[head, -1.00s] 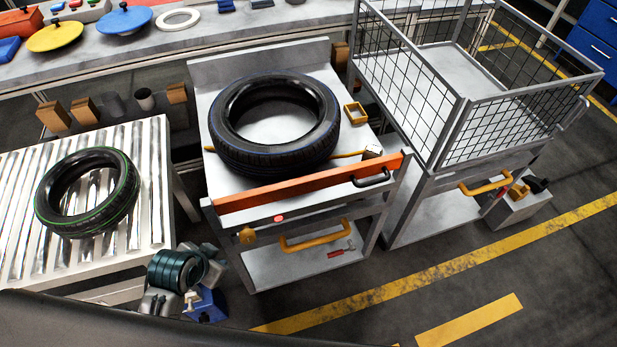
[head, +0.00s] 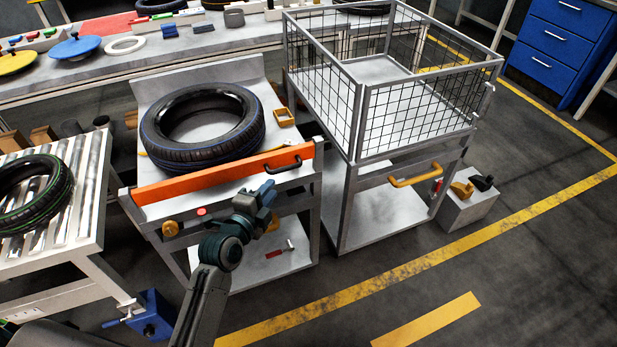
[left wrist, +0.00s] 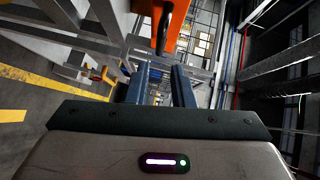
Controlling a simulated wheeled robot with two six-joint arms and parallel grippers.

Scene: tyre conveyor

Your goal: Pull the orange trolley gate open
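The orange gate (head: 215,175) lies straight across the front of the grey trolley (head: 200,85). Its black handle (head: 284,166) is near the gate's right end. In the left wrist view the orange gate (left wrist: 180,18) and the black handle (left wrist: 163,32) show at the top, beyond the fingertips. My left gripper (head: 267,191) is in front of the trolley, a little below and left of the handle. Its two blue fingers (left wrist: 160,80) are apart with nothing between them. It appears not to touch the handle. My right gripper is not in view.
A black tyre (head: 165,152) with a blue line lies on the trolley behind the gate. A green-lined tyre (head: 62,190) lies on the roller conveyor (head: 92,225) at left. A mesh cage cart (head: 352,150) stands close at right. Floor in front is open.

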